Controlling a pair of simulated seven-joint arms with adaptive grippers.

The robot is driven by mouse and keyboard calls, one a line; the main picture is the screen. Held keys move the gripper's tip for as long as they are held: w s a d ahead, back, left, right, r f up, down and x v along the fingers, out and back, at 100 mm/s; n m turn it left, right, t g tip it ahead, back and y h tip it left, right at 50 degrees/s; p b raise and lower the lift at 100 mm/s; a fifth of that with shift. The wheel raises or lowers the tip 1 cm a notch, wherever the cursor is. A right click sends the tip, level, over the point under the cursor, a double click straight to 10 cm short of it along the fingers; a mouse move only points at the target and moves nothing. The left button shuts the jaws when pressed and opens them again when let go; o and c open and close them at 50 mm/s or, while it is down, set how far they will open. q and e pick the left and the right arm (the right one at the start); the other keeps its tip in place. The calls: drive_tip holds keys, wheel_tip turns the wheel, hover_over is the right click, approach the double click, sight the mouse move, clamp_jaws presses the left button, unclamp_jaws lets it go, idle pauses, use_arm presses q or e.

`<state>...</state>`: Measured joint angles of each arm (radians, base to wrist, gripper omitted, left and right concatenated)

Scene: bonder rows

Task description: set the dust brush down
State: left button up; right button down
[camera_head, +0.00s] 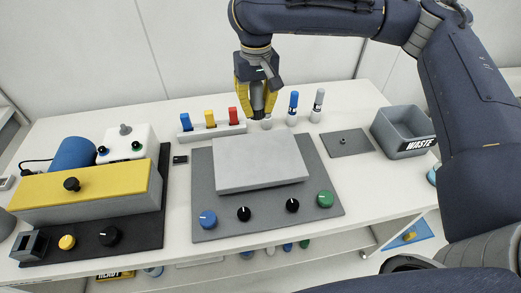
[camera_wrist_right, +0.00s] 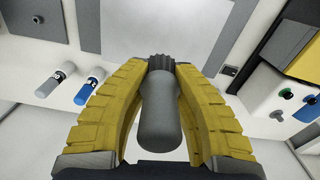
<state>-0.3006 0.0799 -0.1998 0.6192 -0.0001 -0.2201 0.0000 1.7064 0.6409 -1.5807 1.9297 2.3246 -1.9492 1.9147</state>
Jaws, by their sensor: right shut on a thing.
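The dust brush (camera_wrist_right: 160,110) is a grey, rounded handle with a dark ribbed end. In the right wrist view it stands between the two yellow fingers of my right gripper (camera_wrist_right: 160,72), which is shut on it. In the head view my right gripper (camera_head: 258,108) points down at the back of the white table, with the brush partly hidden by the fingers. It is behind the grey slab, between the red-tipped item in the rack and the blue-capped holder. I cannot tell whether the brush touches the table. My left gripper is not in view.
A rack (camera_head: 212,131) with coloured items is left of the gripper; blue-capped (camera_head: 292,108) and grey-capped (camera_head: 318,105) holders stand right. A grey slab (camera_head: 258,170) lies in front. A flat grey plate (camera_head: 347,142) and waste bin (camera_head: 405,130) are further right. A yellow-topped machine (camera_head: 85,185) is left.

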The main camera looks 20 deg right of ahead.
sight(257, 155)
wheel_tip(257, 155, down, 17)
drive_tip(key=shift+r, duration=0.2)
idle(0.7)
drive_tip(key=shift+f, duration=0.1)
drive_tip(key=c, duration=1.2)
unclamp_jaws()
drive_tip(key=shift+c, duration=0.2)
wheel_tip(257, 155, up, 12)
